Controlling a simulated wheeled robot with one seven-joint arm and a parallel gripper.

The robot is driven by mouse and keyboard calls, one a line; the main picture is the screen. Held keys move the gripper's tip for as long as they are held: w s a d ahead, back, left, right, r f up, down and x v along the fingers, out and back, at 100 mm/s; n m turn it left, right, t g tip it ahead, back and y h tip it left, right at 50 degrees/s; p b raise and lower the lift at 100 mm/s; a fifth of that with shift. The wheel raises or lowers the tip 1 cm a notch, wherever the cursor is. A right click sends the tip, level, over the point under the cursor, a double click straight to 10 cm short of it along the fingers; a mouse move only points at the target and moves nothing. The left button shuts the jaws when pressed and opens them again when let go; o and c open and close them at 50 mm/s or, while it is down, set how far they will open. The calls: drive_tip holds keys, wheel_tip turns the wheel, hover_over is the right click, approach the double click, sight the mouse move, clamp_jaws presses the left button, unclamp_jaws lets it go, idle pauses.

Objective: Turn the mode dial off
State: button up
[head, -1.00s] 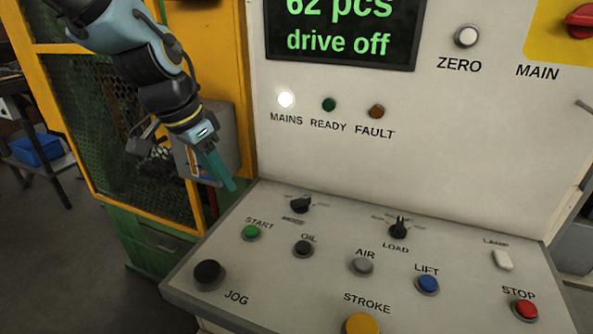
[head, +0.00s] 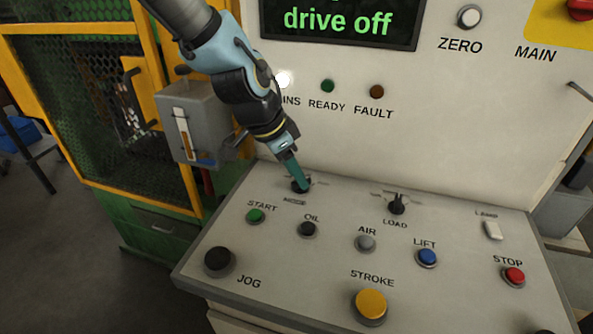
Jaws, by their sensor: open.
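The mode dial (head: 301,186) is a small black knob at the back left of the sloping console, above the label MODE. My gripper (head: 302,182) comes down from the upper left, and its teal fingers are right at the dial, partly covering it. The fingers are open; I cannot tell whether they touch the knob. The dial's pointer direction is hidden behind the fingers.
The LOAD dial (head: 397,204) is to the right on the same console (head: 330,280). START (head: 256,215), OIL (head: 307,229) and AIR (head: 366,243) buttons lie in front. The screen (head: 340,24) reads "drive off". The MAINS lamp (head: 283,79) is lit; READY and FAULT look dark.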

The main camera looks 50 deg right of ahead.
drive_tip(key=shift+s+d+f, duration=0.1)
drive_tip(key=shift+d+f, duration=0.1)
drive_tip(key=shift+f, duration=0.35)
clamp_jaws()
